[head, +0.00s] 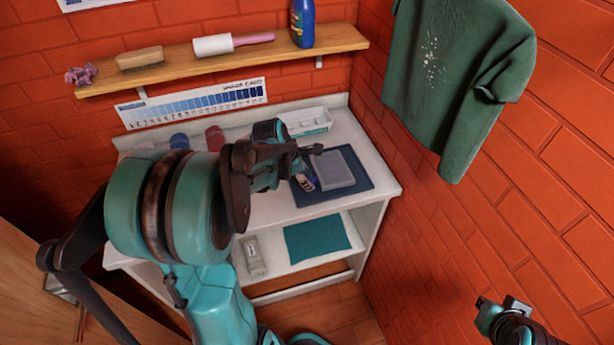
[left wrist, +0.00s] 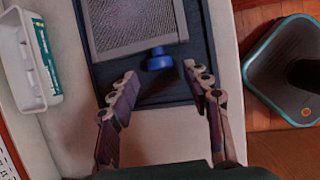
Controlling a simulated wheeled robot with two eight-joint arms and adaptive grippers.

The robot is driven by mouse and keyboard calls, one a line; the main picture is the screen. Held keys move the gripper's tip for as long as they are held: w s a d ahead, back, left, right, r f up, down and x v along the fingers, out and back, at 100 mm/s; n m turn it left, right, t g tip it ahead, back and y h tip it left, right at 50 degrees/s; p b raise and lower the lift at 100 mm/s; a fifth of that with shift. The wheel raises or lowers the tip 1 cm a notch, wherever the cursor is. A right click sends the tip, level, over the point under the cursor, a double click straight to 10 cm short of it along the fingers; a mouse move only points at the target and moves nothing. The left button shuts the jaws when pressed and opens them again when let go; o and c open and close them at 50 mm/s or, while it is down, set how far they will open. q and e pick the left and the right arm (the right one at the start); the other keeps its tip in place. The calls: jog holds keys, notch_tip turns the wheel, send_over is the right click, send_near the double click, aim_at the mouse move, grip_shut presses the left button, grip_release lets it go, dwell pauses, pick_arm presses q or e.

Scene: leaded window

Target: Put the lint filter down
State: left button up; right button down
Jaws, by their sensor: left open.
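The lint filter, a grey mesh panel in a frame with a blue knob, lies flat on a dark blue mat on the white counter. It is in the head view (head: 337,170) and at the top of the left wrist view (left wrist: 135,22). My left gripper (head: 311,166) is open at the knob end of the filter. In the left wrist view its fingers (left wrist: 155,88) stand apart with the blue knob just beyond their tips, and nothing is held. My right gripper (head: 503,306) is at the lower right of the head view, away from the counter; its jaw opening is unclear.
The dark blue mat (head: 362,187) borders the filter. A white tray (head: 306,122) with small items stands behind it. My left arm hides much of the counter's left side. A green shirt (head: 450,75) hangs on the right brick wall. A wooden shelf (head: 180,68) runs above.

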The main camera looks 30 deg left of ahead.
pick_arm(q)
jog(key=p+v, duration=0.3)
jog(key=v, duration=0.7)
jog(key=s+d+m, duration=0.3)
jog(key=d+m, duration=0.2)
jog(key=m, duration=0.4)
jog(key=s+d+r+m+t, duration=0.1)
jog(key=s+d+m, duration=0.3)
jog(key=m, duration=0.5)
jog(key=s+d+r+m+t+y, duration=0.1)
jog(key=s+d+m, duration=0.2)
jog(key=d+m, duration=0.5)
jog(key=shift+s+d+m, duration=0.2)
jog(key=shift+s+m, duration=0.1)
jog(key=shift+m, duration=0.4)
jog(key=shift+f+b, duration=0.55)
jog(key=shift+f, duration=0.1)
